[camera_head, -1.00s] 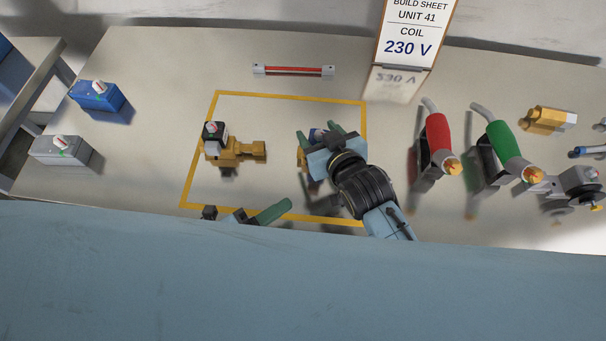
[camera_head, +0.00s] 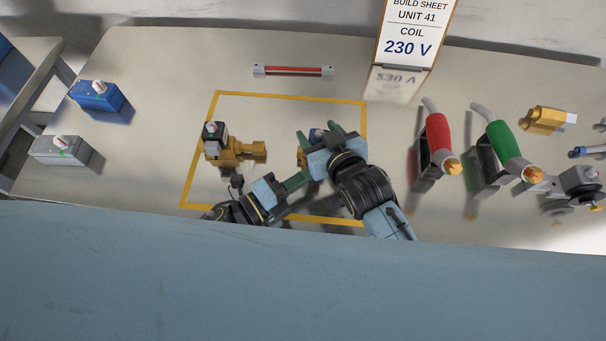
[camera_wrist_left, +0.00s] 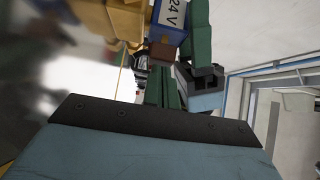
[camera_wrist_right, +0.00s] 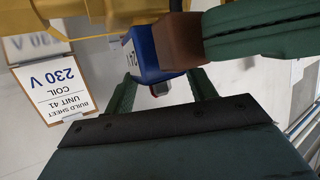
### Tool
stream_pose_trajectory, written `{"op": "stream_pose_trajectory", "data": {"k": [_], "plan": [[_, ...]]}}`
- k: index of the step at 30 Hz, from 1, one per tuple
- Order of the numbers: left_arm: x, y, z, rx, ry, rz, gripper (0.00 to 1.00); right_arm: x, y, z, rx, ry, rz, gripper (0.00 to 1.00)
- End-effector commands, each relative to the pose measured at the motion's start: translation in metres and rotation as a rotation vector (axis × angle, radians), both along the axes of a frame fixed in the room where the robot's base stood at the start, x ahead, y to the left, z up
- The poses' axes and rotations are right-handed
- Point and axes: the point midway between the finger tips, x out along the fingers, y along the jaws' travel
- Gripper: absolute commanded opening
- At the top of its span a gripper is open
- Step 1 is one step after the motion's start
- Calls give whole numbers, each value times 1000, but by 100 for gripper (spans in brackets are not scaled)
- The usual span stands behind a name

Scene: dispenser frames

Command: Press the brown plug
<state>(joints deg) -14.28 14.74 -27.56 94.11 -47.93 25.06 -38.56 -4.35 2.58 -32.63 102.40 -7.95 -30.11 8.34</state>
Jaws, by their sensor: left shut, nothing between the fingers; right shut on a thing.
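The brown plug (camera_wrist_right: 180,42) sits against the blue 24 V coil (camera_wrist_right: 148,57) in the right wrist view. It also shows just past my left fingertips in the left wrist view (camera_wrist_left: 160,52). My right gripper (camera_head: 318,130) is shut on the blue coil, beside a brass body (camera_head: 302,158). My left gripper (camera_head: 306,176) is shut and empty, coming in from the lower left. In the right wrist view its green fingertips are at the brown plug's right face, touching or almost touching; I cannot tell which.
A brass valve (camera_head: 235,153) with a black top stands inside the yellow outline. A blue box (camera_head: 97,96) and a grey box (camera_head: 60,150) stand left. Red (camera_head: 437,135) and green (camera_head: 505,142) handled tools stand right. The build sheet (camera_head: 415,30) reads coil 230 V.

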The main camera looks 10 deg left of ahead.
Motion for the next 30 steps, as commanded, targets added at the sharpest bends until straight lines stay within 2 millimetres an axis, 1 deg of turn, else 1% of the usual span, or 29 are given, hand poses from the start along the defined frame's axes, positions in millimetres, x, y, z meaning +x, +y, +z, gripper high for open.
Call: {"op": "stream_pose_trajectory", "data": {"k": [6,20,23,25,29,30], "plan": [[19,-1,1,1,-2,1,0,-1,0,-1,0,3,1,15],[21,1,1,2,-1,8,0,-3,2,-1,4,7,5,15],[14,1,0,1,0,7,0,-3,3,-1,3,7,5,15],[4,1,0,0,1,4,0,-3,2,-2,3,7,4,15],[-24,1,-1,-2,6,-1,0,-2,2,-2,2,7,2,15],[-30,9,-1,2,4,0,0,-2,1,-2,2,7,2,15]]}}
